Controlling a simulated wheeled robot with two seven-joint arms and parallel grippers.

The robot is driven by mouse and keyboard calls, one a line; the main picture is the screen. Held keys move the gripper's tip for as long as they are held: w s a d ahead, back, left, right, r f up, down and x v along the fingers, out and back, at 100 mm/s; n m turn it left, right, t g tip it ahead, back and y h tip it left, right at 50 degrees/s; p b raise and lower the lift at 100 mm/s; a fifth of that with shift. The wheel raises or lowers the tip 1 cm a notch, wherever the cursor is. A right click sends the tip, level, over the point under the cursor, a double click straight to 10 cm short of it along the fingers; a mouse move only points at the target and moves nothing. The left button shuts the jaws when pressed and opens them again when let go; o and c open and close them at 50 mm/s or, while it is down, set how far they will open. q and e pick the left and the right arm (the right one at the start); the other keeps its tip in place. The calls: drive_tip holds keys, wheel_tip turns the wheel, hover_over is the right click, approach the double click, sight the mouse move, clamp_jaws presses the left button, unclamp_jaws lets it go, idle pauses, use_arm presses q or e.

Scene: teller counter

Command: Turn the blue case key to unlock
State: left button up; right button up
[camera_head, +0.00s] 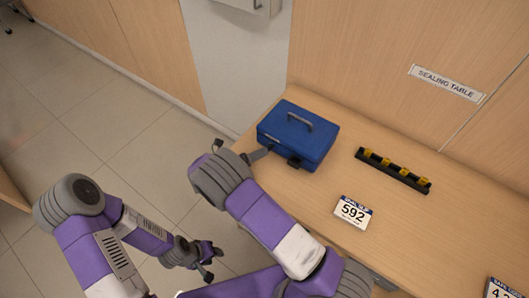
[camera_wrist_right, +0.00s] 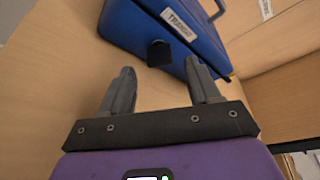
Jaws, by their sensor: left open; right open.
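The blue case (camera_head: 284,127) with a grey top handle stands on the wooden table near its left edge. Its key (camera_wrist_right: 159,53) shows in the right wrist view as a black square piece on the case's front face, beside a "TRANSIT" label. My right gripper (camera_wrist_right: 160,70) is open in front of that face. The key lies just beyond the gap between its fingertips, and I see no contact. In the head view the right gripper (camera_head: 243,149) is at the case's front left. My left gripper (camera_head: 213,261) is open and empty, low over the floor left of the table.
A black strip with several yellow pieces (camera_head: 392,170) lies right of the case. A "SEAL SLIP 592" card (camera_head: 352,212) lies in front of it. Another card (camera_head: 502,289) is at the lower right. A wooden wall with a "SEALING TABLE" sign (camera_head: 446,82) stands behind.

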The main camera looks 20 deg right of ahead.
sight(269, 148)
drive_tip(key=x, duration=0.4)
drive_tip(key=c, duration=1)
drive_tip(key=shift+c, duration=0.2)
